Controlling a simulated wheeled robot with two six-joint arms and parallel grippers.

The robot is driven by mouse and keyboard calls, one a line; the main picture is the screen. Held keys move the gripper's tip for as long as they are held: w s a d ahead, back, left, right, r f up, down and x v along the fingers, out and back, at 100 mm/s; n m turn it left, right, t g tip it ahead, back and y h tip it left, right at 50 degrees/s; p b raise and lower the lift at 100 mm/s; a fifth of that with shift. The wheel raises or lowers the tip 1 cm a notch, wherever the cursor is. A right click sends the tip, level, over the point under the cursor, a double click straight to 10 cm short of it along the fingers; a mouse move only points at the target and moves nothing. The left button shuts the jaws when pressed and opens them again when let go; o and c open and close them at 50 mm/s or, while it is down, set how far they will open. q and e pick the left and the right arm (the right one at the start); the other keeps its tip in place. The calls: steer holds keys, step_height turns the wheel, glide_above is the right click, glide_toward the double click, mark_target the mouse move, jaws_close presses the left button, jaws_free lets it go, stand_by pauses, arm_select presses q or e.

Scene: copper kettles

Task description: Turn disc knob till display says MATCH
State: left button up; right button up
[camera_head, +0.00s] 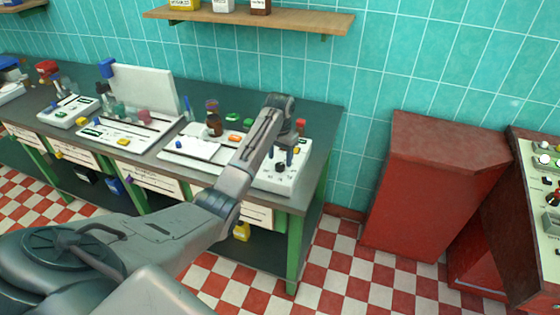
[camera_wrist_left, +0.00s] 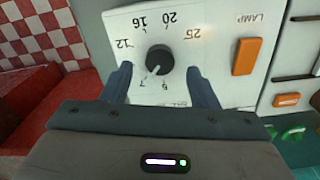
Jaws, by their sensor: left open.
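The disc knob (camera_wrist_left: 160,59) is black and round, on a white panel (camera_wrist_left: 222,60) printed with numbers from 7 to 25. Its pale pointer mark faces down and slightly left, towards the 7. My left gripper (camera_wrist_left: 160,82) is open, with one blue finger low on each side of the knob; whether they touch it I cannot tell. In the head view my left gripper (camera_head: 280,156) is over the white unit (camera_head: 287,182) at the bench's right end. No display text can be read, and the word MATCH is not visible. My right gripper is not in view.
An orange switch (camera_wrist_left: 246,56) marked LAMP is beside the knob. A brown bottle (camera_head: 213,122) and other panels stand along the dark bench (camera_head: 320,116). A red cabinet (camera_head: 430,190) stands to the right, with checkered floor (camera_head: 330,255) between.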

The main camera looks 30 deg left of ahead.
mark_target(280, 165)
arm_select(q)
steer(key=shift+f, duration=1.55)
steer(key=shift+c, duration=0.4)
steer(key=c, duration=0.9)
steer(key=shift+r+p, duration=0.1)
steer(key=shift+p, duration=0.25)
steer(key=shift+r+m+p, duration=0.15)
steer(key=shift+m+p, duration=0.6)
steer(key=shift+m, duration=0.15)
steer(key=shift+m+p, duration=0.45)
steer(key=shift+m, duration=0.35)
steer(key=shift+m+p, duration=0.9)
steer(key=shift+m, duration=1.2)
